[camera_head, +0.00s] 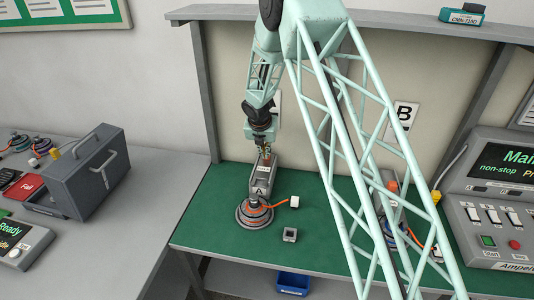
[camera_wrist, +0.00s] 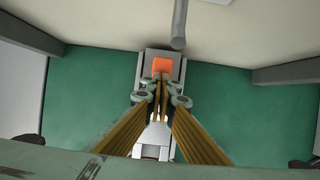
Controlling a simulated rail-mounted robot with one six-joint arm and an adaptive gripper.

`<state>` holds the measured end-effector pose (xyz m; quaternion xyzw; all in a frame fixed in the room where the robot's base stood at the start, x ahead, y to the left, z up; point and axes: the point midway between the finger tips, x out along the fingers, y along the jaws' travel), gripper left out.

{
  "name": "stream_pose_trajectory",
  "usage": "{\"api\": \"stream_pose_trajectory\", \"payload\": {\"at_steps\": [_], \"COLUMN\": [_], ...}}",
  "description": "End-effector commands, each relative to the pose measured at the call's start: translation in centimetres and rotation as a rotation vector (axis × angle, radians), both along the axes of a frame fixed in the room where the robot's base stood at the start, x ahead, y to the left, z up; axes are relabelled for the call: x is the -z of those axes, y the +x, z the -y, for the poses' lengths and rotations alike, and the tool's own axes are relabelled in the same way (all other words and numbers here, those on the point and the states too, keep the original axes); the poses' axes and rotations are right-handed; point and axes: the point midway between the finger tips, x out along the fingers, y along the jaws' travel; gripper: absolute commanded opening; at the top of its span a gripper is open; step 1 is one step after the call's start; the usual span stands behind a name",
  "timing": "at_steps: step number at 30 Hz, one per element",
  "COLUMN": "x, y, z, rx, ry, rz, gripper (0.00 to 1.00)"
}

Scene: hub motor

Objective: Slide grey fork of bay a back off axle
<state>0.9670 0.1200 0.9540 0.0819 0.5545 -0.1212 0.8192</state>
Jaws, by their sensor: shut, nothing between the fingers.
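I cannot tell how far the fork sits on the axle. My gripper (camera_head: 265,152) is above the far end of the fork. In the wrist view my gripper (camera_wrist: 160,82) is shut and empty, its tips close to an orange block (camera_wrist: 163,66) on a grey part (camera_wrist: 147,65). I cannot tell if the tips touch the block. The hub motor is not seen in the wrist view.
An orange cable with a white plug (camera_head: 294,201) runs right from the motor. A small grey square block (camera_head: 290,235) lies on the green mat (camera_head: 215,215). My arm's lattice partly covers bay B's motor (camera_head: 392,232). A control panel (camera_head: 495,215) stands at right, a grey case (camera_head: 85,170) at left.

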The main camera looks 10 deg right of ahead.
Motion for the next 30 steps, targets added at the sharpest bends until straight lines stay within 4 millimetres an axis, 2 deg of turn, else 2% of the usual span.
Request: {"api": "stream_pose_trajectory", "payload": {"at_steps": [14,30], "x": [0.1,0.1], "y": [-0.3,-4.0], "z": [0.0,-0.9], "rx": [0.0,0.002], "ry": [0.0,0.0], "rz": [0.001,0.002], "gripper": [0.0,0.0]}}
